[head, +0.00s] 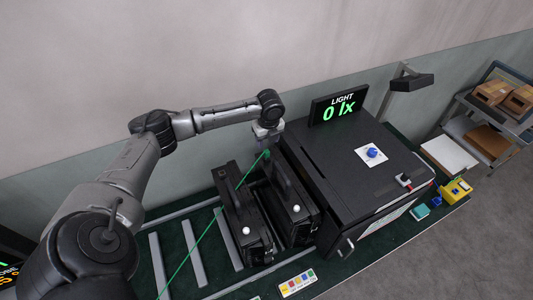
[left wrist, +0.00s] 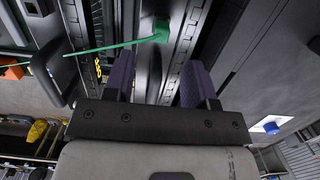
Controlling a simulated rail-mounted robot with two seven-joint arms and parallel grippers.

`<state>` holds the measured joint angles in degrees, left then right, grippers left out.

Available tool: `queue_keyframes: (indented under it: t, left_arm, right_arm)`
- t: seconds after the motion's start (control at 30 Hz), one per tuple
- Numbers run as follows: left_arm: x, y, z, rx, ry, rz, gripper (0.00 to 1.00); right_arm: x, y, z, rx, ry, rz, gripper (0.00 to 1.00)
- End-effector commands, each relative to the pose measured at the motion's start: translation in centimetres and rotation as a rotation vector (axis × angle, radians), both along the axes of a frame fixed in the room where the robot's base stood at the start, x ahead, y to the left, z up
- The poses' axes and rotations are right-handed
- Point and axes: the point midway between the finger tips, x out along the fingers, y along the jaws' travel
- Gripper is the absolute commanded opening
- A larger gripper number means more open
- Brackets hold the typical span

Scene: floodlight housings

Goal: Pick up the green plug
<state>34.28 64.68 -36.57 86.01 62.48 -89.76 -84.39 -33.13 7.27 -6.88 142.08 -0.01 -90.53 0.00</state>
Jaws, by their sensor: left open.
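The green plug (head: 267,154) is at the top of the gap between the black floodlight housings, just below my left gripper (head: 268,145). A thin green cable runs from it down to the lower left. In the left wrist view the green plug (left wrist: 160,31) lies beyond the fingertips, roughly in line with the space between them. My left gripper (left wrist: 158,68) is open, with its two purple-padded fingers apart and nothing between them. The plug appears apart from the fingers. My right gripper is in neither view.
Two black housings (head: 242,215) with handles stand upright on the dark green bench. A large black box (head: 345,185) with a blue knob (head: 372,153) is close on the right, under a light display (head: 338,105) reading 0 lx. Slatted bench space (head: 193,250) is free at left.

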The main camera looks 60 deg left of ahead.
Motion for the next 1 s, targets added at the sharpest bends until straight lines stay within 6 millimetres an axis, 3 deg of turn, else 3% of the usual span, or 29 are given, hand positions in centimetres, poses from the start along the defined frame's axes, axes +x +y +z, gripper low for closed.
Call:
queue_keyframes:
  t: [0.13, 0.43, 0.7, 1.0]
  left_arm:
    - [0.0, 0.2, -1.9, -0.001, 0.001, 0.0, 0.51]
    - [0.1, 0.3, -3.4, -0.001, 0.0, 0.0, 0.51]
    - [0.2, 0.5, -6.9, -0.001, 0.001, 0.001, 0.51]
    - [0.2, 0.7, -8.1, 0.001, -0.001, -0.001, 0.51]
  right_arm:
    - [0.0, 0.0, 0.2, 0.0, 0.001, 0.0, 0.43]
    - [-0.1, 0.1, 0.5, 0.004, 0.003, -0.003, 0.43]
    - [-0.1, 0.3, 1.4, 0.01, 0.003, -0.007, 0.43]
    - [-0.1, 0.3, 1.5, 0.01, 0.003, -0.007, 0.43]
